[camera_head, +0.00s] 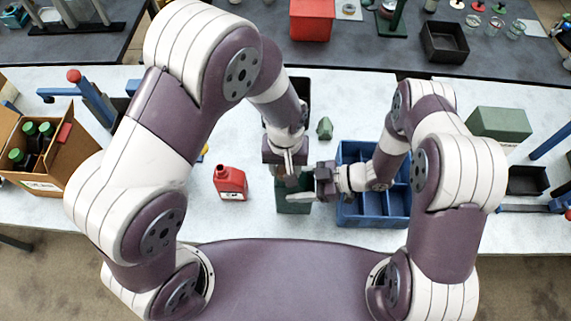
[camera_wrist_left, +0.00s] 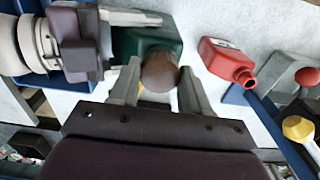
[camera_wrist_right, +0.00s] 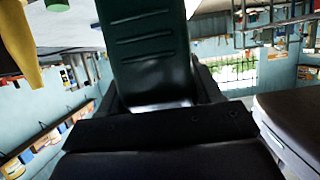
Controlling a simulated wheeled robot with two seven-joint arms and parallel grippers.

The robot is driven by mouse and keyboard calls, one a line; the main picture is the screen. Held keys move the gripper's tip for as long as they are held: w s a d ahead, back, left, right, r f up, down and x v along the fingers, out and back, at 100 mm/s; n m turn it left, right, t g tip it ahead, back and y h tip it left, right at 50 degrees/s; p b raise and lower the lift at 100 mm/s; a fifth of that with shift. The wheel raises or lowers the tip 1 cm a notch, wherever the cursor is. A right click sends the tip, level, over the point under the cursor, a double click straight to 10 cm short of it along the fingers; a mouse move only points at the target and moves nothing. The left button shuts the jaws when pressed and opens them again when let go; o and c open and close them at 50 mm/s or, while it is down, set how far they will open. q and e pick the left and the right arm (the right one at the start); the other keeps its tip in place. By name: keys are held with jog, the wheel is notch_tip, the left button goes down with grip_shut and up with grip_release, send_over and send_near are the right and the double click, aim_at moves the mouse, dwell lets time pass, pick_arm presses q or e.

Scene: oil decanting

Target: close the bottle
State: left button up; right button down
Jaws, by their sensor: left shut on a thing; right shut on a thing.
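A dark green bottle (camera_head: 293,205) stands upright on the white table in front of me. Its green shoulder also shows in the left wrist view (camera_wrist_left: 150,42). My left gripper (camera_head: 292,178) comes down from above, shut on a round brown cap (camera_wrist_left: 160,72) at the bottle's top. The cap hides the neck, so I cannot tell how tightly it sits. My right gripper (camera_head: 308,190) reaches in from the right, shut on the bottle's body. The ribbed green body fills the space between its fingers in the right wrist view (camera_wrist_right: 145,45).
An open red bottle (camera_head: 230,183) stands to the left. A blue divided crate (camera_head: 350,210) is close on the right, under my right arm. A cardboard box (camera_head: 62,170) with green-capped bottles is far left. A small green object (camera_head: 324,128) lies behind.

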pick_arm(q)
jog(key=o, duration=1.2)
jog(key=shift+o, duration=0.2)
pick_arm(e)
jog(key=shift+c, duration=0.6)
grip_release()
pick_arm(q)
notch_tip(320, 180, up, 12)
notch_tip(320, 180, down, 4)
jog(key=b, duration=0.4)
pick_arm(e)
jog(key=v, duration=1.2)
jog(key=shift+d+r, duration=0.15)
jog(key=shift+d, duration=0.15)
